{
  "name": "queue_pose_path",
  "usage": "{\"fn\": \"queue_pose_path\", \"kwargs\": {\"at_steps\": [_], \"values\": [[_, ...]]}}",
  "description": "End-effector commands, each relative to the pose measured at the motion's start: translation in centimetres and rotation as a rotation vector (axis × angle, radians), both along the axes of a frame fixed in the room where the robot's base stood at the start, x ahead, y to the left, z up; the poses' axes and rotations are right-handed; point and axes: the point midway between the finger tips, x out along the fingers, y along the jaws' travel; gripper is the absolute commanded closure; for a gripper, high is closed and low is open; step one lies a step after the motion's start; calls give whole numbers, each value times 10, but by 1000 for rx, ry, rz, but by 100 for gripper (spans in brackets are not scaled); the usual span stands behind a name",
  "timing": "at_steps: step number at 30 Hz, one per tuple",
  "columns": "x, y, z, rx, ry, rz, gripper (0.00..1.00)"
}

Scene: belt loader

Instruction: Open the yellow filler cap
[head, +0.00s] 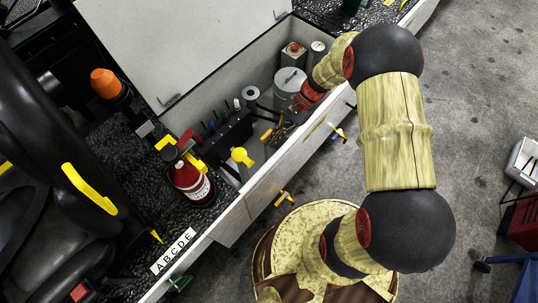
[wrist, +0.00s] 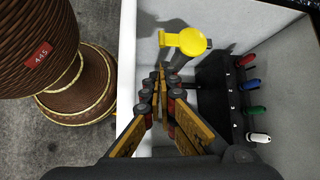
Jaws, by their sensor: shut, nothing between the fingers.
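The yellow filler cap (head: 241,156) is inside the open grey compartment, near its front wall. In the wrist view the cap (wrist: 193,41) is a round yellow disc with a flat tab on its left and a small grey piece at its right edge. I cannot tell whether it is lifted. My gripper (wrist: 161,76) is shut and empty, its fingertips pointing toward the cap, just short of the tab in the picture and apart from it. In the head view my gripper (head: 281,131) reaches into the compartment to the right of the cap; its tips are small there.
A black block with coloured levers (wrist: 225,100) is right of the gripper. The compartment's pale wall (wrist: 126,75) runs close on the left. A raised lid (head: 190,45), grey cylinders (head: 290,82) and a red extinguisher (head: 190,181) are around it.

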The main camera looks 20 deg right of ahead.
Motion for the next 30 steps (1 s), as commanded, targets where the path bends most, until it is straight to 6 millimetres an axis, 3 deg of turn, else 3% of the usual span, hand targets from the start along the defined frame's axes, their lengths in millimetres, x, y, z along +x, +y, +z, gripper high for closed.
{"fn": "queue_pose_path", "kwargs": {"at_steps": [18, 30], "values": [[-21, 54, -67, -1, 1, 2, 100], [-24, 61, -74, -2, -1, 2, 100]]}}
